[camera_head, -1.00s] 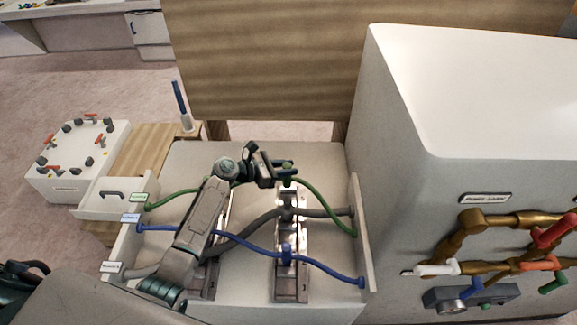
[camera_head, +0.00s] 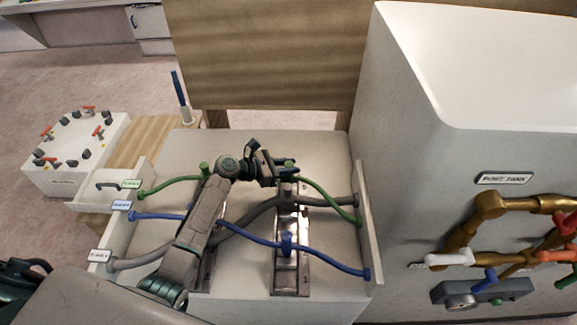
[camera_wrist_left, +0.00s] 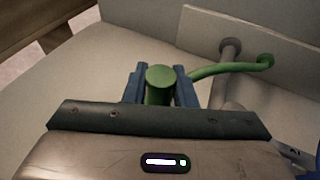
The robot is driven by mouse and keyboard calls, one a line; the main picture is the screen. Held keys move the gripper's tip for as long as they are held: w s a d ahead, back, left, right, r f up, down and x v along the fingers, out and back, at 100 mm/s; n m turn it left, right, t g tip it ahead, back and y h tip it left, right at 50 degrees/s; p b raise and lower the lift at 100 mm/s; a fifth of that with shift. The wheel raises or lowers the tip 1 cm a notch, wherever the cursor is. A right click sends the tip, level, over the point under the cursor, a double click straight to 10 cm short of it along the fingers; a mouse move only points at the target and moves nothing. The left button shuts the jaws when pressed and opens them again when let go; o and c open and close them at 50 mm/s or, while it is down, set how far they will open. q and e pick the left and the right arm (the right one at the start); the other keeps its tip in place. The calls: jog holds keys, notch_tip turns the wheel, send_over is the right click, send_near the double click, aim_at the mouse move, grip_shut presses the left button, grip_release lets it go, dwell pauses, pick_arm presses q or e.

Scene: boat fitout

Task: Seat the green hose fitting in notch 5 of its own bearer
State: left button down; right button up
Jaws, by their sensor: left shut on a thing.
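My left gripper (camera_head: 283,166) is shut on a green hose fitting (camera_head: 289,164), at the far end of the right metal bearer (camera_head: 290,272). In the left wrist view the fitting's round green top (camera_wrist_left: 160,77) stands between the two blue-grey fingers (camera_wrist_left: 160,92). A green hose (camera_head: 325,191) runs from it to the right side wall. I cannot tell whether the fitting touches the bearer; its underside and the notch there are hidden. Another green fitting (camera_head: 204,168) shows near the left bearer (camera_head: 205,275), which my left arm partly covers. My right gripper is not in view.
A blue hose (camera_head: 245,236) and a grey hose (camera_head: 330,201) cross the right bearer nearer to me. The right side wall (camera_head: 368,235) and a tall white cabinet (camera_head: 450,150) stand to the right. The white top (camera_head: 270,145) behind the gripper is clear.

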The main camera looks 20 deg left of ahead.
pick_arm(q)
jog(key=shift+f, duration=0.2)
jog(key=shift+f, duration=0.15)
jog(key=shift+f+b, duration=0.25)
jog(key=shift+b, duration=0.05)
jog(key=c, duration=1.1)
grip_release()
jog(key=b+v, duration=0.2)
jog(key=v, duration=0.9)
jog(key=shift+d+r+b, duration=0.1)
jog(key=shift+b, duration=0.3)
